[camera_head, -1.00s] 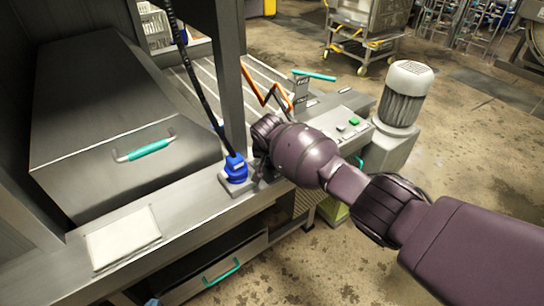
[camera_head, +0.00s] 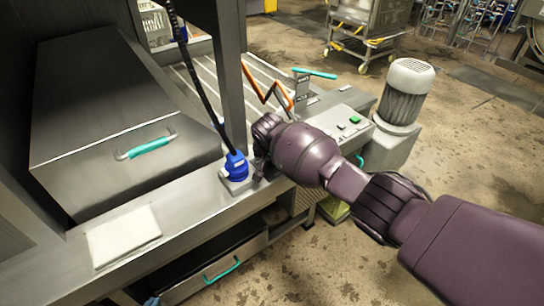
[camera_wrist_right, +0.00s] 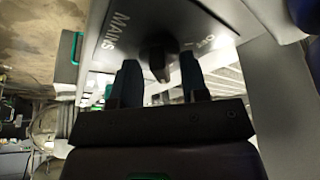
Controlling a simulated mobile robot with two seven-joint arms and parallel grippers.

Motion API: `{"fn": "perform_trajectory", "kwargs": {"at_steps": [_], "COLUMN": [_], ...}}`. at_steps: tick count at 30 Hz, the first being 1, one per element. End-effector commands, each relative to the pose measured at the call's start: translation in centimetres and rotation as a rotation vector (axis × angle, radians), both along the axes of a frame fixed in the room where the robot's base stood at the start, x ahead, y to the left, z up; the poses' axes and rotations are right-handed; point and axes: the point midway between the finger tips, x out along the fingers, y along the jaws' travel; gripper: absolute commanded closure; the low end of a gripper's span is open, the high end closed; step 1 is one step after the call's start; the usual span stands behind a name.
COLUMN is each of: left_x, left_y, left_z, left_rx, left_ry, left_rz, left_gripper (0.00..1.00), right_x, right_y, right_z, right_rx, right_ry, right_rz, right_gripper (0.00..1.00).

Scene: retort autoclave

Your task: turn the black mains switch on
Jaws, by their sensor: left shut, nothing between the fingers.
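The black mains switch (camera_wrist_right: 157,55) shows in the right wrist view on a grey panel with the words MAINS and OFF. My right gripper (camera_wrist_right: 161,78) has its two dark fingers apart, one on each side of the knob, with gaps visible. In the head view my right arm comes in from the lower right, and its wrist hides the switch and the fingers beside the blue plug (camera_head: 235,166). Only a small blue bit at the bottom edge of the head view seems to be my left gripper (camera_head: 152,301), shut and empty, well away from the switch.
A black cable (camera_head: 198,90) rises from the blue plug past a steel post (camera_head: 231,75). A steel box with a teal handle (camera_head: 148,147) and a white cloth (camera_head: 123,236) are at left. A grey motor (camera_head: 405,92) stands beyond my right wrist.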

Motion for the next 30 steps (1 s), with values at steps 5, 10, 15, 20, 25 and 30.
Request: {"fn": "perform_trajectory", "kwargs": {"at_steps": [5, 10, 15, 20, 25, 30], "left_x": [0.1, 0.5, 1.0, 1.2, 1.4, 1.4], "left_y": [0.0, 0.0, -0.1, -0.1, -0.1, -0.1], "left_z": [0.3, 1.7, 3.4, 4.4, 4.8, 5.0], "left_rx": [0.000, 0.000, 0.000, 0.000, 0.000, 0.000], "left_ry": [-0.003, -0.016, -0.031, -0.040, -0.044, -0.044], "left_rz": [0.000, -0.001, -0.002, -0.003, -0.003, -0.003], "left_gripper": [1.00, 1.00, 1.00, 1.00, 1.00, 1.00], "right_x": [0.0, -0.7, -1.9, -2.9, -3.7, -4.0], "right_y": [0.0, 0.2, 0.4, 0.5, 0.7, 0.7], "right_z": [0.5, 2.7, 5.5, 7.7, 9.3, 10.0], "right_rx": [0.000, 0.003, 0.002, 0.001, 0.001, 0.000], "right_ry": [-0.003, -0.006, -0.005, -0.003, -0.002, -0.001], "right_rz": [0.000, 0.001, 0.000, 0.001, 0.000, 0.000], "right_gripper": [0.60, 0.60, 0.60, 0.60, 0.60, 0.60]}}
